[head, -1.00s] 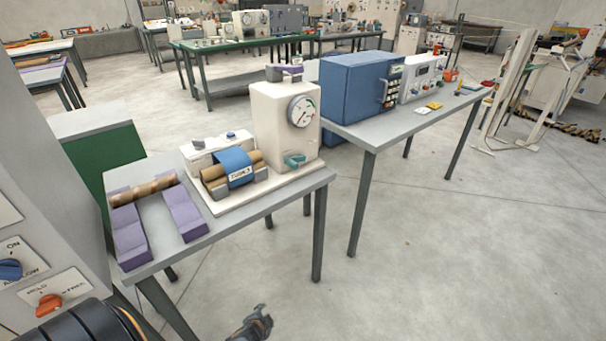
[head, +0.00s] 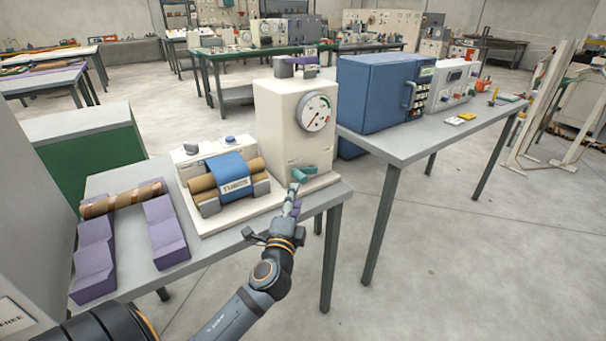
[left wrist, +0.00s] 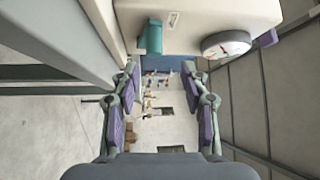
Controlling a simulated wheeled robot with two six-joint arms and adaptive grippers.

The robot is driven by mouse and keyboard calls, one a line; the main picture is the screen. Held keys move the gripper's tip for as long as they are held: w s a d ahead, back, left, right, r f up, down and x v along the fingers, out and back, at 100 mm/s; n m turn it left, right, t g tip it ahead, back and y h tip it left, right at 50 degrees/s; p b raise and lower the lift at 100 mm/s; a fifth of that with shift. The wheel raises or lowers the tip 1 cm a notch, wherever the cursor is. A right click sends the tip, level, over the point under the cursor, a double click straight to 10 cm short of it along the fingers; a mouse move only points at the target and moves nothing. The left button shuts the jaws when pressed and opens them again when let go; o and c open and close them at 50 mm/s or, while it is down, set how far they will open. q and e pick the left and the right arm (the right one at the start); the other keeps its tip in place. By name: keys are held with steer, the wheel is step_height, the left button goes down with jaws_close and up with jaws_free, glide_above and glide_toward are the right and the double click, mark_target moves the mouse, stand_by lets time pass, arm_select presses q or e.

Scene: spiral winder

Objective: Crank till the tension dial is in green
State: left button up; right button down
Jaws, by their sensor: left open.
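The cream winder housing (head: 285,118) stands on the table's right part. Its tension dial (head: 314,113) faces right and front, with a green patch at its upper right; the thin needle seems to point down left, away from green. The teal crank handle (head: 303,174) sticks out low on the housing. My left gripper (head: 293,196) is open just in front of and below the handle. In the left wrist view the handle (left wrist: 150,37) lies beyond the open fingers (left wrist: 162,68), not between them, and the dial (left wrist: 226,44) is right of it. My right gripper is not in view.
A brown tube with a blue wrap (head: 231,173) sits left of the housing. Another brown tube (head: 122,199) rests on purple cradles (head: 165,232). A blue cabinet (head: 375,92) stands on a table behind right. Open floor lies front right.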

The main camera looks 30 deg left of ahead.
mark_target(300, 181)
arm_select(q)
steer(key=x, duration=0.6)
steer(key=p+x, duration=0.1)
steer(key=x, duration=0.2)
steer(key=shift+w+a+f, duration=0.2)
steer(key=shift+w+f, duration=0.1)
steer(key=shift+w, duration=0.1)
steer(key=shift+w+a+f, duration=0.15)
steer(key=shift+w, duration=0.15)
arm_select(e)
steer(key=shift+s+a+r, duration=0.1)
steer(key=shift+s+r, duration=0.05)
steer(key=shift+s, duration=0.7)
arm_select(q)
jaws_close()
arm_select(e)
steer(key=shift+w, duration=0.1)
